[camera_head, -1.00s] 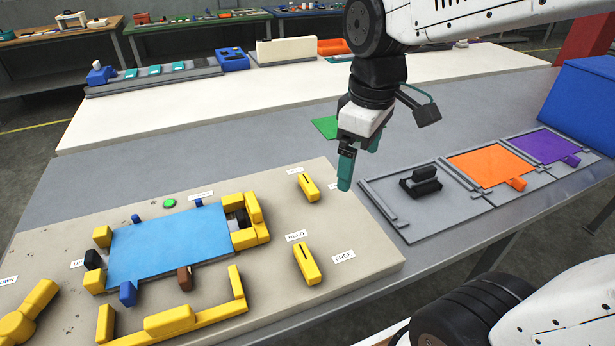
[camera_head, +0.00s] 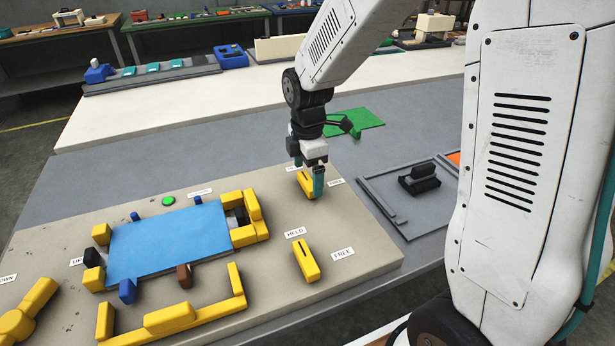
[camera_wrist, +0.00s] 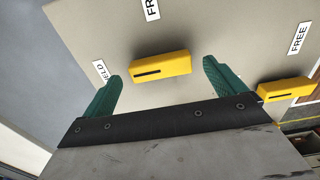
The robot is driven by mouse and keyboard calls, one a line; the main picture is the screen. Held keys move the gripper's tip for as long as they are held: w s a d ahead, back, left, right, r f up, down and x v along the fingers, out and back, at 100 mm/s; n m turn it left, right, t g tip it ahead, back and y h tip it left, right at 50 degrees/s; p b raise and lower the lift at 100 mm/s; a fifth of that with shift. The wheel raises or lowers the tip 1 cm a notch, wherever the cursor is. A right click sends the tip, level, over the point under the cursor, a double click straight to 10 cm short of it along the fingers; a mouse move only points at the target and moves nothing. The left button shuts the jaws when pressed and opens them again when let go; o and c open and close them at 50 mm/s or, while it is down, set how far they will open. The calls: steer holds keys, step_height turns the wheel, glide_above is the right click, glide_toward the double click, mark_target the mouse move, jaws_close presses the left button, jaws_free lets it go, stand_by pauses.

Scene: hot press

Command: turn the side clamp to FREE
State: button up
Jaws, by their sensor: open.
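Two yellow turn-handles stand on the beige board, each beside HELD and FREE labels; which one is the side clamp is not marked. My gripper (camera_head: 308,176) is open, pointing down over the rear handle (camera_head: 309,187). In the wrist view that handle (camera_wrist: 160,67) lies ahead of and between my green fingertips (camera_wrist: 162,77), with no visible contact. Its dark slot points towards the partly hidden HELD label (camera_wrist: 100,73); the FREE label (camera_wrist: 152,10) is cut by the frame's top. The front handle (camera_head: 307,264) has its slot towards its HELD label (camera_head: 295,233), with FREE (camera_head: 343,253) to its right.
A blue plate (camera_head: 165,245) lies among yellow blocks left of the handles. Yellow rails (camera_head: 170,319) stand at the board's front. A grey tray with a black piece (camera_head: 420,180) is right of the board. A green mat (camera_head: 355,121) lies behind.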

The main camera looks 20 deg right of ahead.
steer(key=shift+f, duration=1)
steer(key=c, duration=1)
steer(key=shift+o, duration=0.2)
steer(key=shift+m, duration=0.4)
steer(key=m, duration=0.4)
steer(key=shift+d, duration=0.1)
steer(key=m, duration=0.9)
steer(key=shift+s+d+r, duration=0.1)
steer(key=shift+m, duration=2)
